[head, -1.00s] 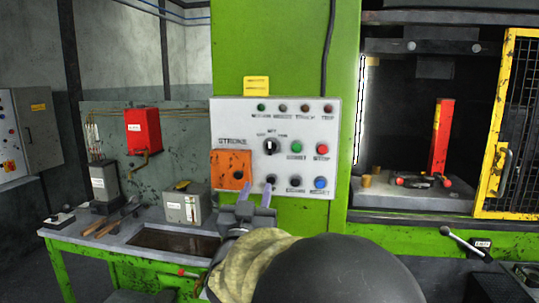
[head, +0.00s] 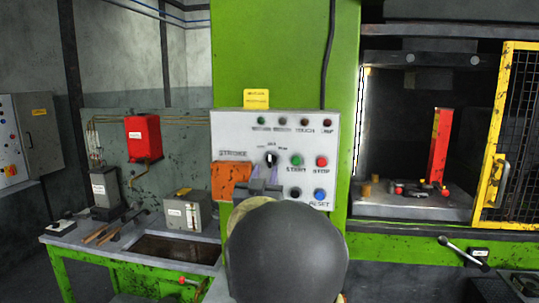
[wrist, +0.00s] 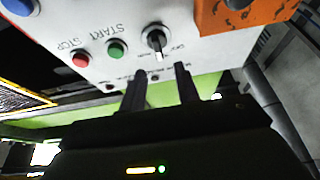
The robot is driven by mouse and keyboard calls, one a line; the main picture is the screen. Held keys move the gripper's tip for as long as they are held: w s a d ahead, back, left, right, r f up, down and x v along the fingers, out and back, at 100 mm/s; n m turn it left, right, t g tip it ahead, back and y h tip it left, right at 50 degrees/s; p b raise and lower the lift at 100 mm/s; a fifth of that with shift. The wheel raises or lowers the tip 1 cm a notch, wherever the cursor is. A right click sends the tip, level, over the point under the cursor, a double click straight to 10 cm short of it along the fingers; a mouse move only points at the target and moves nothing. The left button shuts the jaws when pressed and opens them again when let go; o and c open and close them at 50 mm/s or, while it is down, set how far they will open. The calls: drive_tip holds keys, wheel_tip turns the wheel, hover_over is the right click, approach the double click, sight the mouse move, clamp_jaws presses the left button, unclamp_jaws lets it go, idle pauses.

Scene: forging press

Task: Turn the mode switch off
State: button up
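The mode switch (head: 270,158) is a black rotary knob with a white pointer on the white control panel (head: 225,132). Its pointer is roughly upright, toward the middle of the small labels above it. In the wrist view, which is upside down, the knob (wrist: 156,38) stands beyond my fingertips, roughly in line with the gap between them. My gripper (head: 264,174) is open and empty just below the knob in the head view. In the wrist view the two fingers (wrist: 160,75) are apart, with no visible contact with the knob. My arm hides the lower part of the panel.
An orange STROKE plate (head: 230,181) is left of the knob. The green start button (head: 296,160) and red stop button (head: 321,161) are close on its right. Indicator lamps (head: 283,122) run above. A workbench (head: 75,237) stands left; the press opening is right.

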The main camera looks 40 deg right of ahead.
sight(270, 158)
drive_tip(key=p+x, duration=0.1)
drive_tip(key=x, duration=0.5)
drive_tip(key=shift+w+d+p, duration=0.1)
drive_tip(key=shift+d+p, duration=0.05)
drive_tip(key=shift+p, duration=0.25)
clamp_jaws()
